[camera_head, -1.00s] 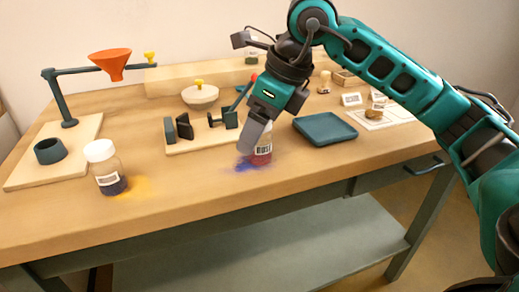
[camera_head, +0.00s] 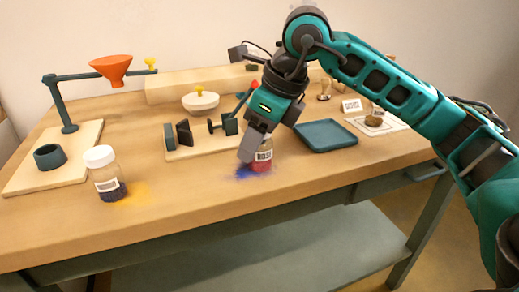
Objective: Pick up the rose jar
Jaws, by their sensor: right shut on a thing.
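The rose jar (camera_head: 263,156) stands upright on the table near its front edge, with a white label reading "ROSE" and red pigment inside. My right gripper (camera_head: 253,144) comes down on it from above and is shut on it. The gripper hides the jar's upper part and its lid. The jar's base appears to be at table level, beside a blue powder stain. My left gripper is not in view.
A white-lidded jar of dark pigment (camera_head: 106,178) stands at the front left by yellow powder. An orange funnel (camera_head: 111,67) on a stand, a clamp fixture (camera_head: 181,135), a white bowl (camera_head: 200,101) and a teal tray (camera_head: 325,135) surround the gripper. Bare table lies between the jars.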

